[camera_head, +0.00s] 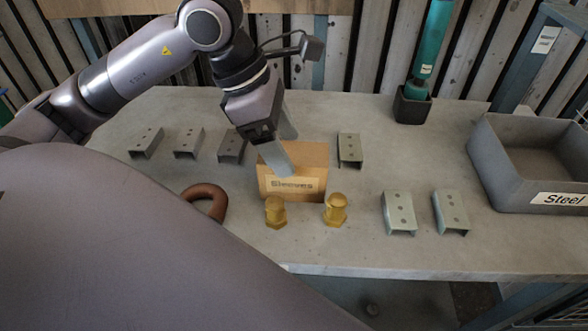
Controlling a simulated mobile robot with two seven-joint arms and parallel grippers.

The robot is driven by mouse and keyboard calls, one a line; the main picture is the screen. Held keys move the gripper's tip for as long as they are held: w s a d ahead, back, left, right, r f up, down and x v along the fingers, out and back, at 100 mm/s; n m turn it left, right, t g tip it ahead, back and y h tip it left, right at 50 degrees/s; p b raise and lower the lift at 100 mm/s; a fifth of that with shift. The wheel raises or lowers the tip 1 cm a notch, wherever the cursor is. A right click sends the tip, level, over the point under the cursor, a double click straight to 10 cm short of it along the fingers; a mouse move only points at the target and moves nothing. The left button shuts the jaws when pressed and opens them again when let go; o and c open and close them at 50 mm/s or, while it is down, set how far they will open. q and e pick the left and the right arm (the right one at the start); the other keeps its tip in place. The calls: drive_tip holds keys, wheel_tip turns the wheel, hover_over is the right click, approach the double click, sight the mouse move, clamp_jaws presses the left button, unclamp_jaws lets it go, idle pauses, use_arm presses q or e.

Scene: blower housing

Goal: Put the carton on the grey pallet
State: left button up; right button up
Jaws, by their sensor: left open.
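A tan carton (308,188) labelled "Sleeves" sits on the grey table, near its middle. My left gripper (283,148) comes down over the carton from the upper left. Its fingers are spread apart; the nearer one overlaps the carton's top in the picture and the farther one shows at its back left edge. I cannot tell whether either finger touches the carton. The nearer finger hides part of the carton's top. No grey pallet can be made out in this view. My right gripper is not in view.
Two brass bolts (336,209) stand just in front of the carton. Several metal brackets (399,212) lie around it, and a brown ring (206,200) is at left. A grey bin (487,163) marked "Steel" and a teal tool in a black holder (412,106) stand to the right.

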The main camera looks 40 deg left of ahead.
use_arm(q)
drive_tip(key=shift+s+x, duration=0.15)
drive_tip(key=shift+x, duration=1.2)
drive_tip(key=shift+s+x, duration=0.1)
drive_tip(key=shift+x, duration=1.25)
drive_tip(key=shift+a, duration=0.1)
drive_tip(key=c, duration=1)
